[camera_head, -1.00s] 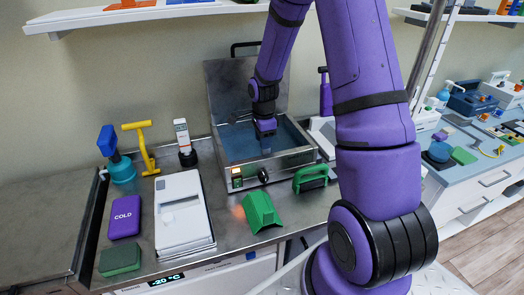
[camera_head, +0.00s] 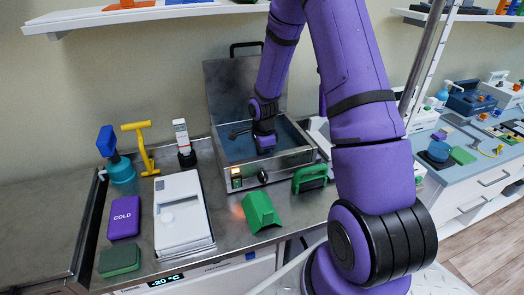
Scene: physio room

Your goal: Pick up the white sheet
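My gripper (camera_head: 265,147) is at the end of my purple arm, low inside the open metal water bath (camera_head: 292,160) on the counter. Its fingertips are too small and hidden to tell open from shut. A dark bar shows just left of it, and I cannot tell what it belongs to. No separate white sheet shows clearly in the bath, where my wrist hides part of the blue inside. A flat white slab (camera_head: 181,215) lies on the counter left of the bath, apart from my gripper. I cannot tell whether it is the sheet.
The bath's lid (camera_head: 225,85) stands raised behind. A green angled form (camera_head: 260,212) and a green-handled item (camera_head: 310,178) lie in front of it. A purple cold pack (camera_head: 125,217), green block (camera_head: 119,261), yellow tool (camera_head: 144,150) and blue-topped bottle (camera_head: 117,160) stand left. A shelf (camera_head: 150,13) hangs above.

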